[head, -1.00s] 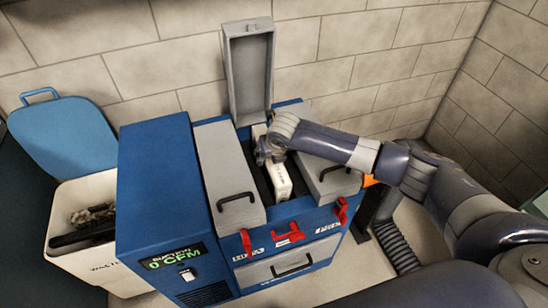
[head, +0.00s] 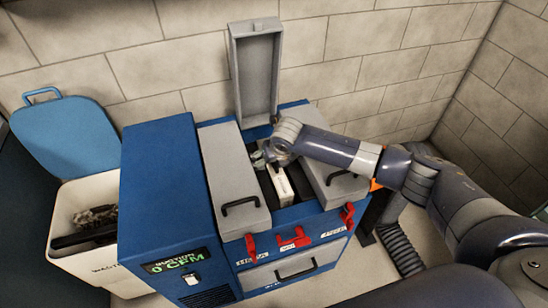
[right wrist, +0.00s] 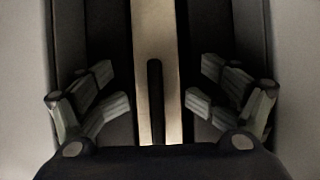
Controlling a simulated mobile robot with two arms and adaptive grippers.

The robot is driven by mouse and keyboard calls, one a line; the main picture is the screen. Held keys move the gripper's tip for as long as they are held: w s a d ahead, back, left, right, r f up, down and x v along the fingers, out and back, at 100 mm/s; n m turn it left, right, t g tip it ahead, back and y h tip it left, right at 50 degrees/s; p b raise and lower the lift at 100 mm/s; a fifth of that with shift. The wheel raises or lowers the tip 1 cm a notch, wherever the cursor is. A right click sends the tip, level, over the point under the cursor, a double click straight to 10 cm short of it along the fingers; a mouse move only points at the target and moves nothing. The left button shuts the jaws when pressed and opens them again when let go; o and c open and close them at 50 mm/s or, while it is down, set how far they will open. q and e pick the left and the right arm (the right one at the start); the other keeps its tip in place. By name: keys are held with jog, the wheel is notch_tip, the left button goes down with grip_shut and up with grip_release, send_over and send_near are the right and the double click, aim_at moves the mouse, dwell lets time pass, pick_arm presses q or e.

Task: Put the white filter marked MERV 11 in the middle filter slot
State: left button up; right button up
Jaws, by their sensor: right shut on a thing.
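The white filter (head: 282,184) is in the opening of the middle slot (head: 265,185) of the blue machine, with its upper part showing. Its marking is too small to read. In the right wrist view the filter (right wrist: 155,40) is a pale strip with a dark handle (right wrist: 155,95), between the fingers of my right gripper (right wrist: 158,103). How deep the filter sits is hidden. My left gripper is not in view.
The middle lid (head: 254,75) stands open upright. The grey lids left (head: 228,165) and right (head: 335,180) are shut, with black handles. Red latches (head: 294,238) are on the front. A white waste bin (head: 75,255) with an open blue lid stands at left.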

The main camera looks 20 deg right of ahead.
jog(key=s+f, duration=0.2)
jog(key=shift+s+f+g, duration=0.2)
jog(key=shift+f+g, duration=0.1)
jog(key=shift+g, duration=0.1)
jog(key=shift+t, duration=0.4)
jog(key=w+v, duration=0.1)
jog(key=v, duration=0.3)
jog(key=w+r+v, duration=0.1)
jog(key=v, duration=0.8)
jog(key=shift+w+r, duration=0.15)
jog(key=shift+w, duration=0.3)
jog(key=shift+c, duration=0.6)
notch_tip(320, 180, up, 6)
jog(key=p, duration=0.7)
send_over(275, 171)
jog(key=d, duration=0.1)
jog(key=shift+s+f, duration=0.35)
jog(key=shift+s, duration=0.05)
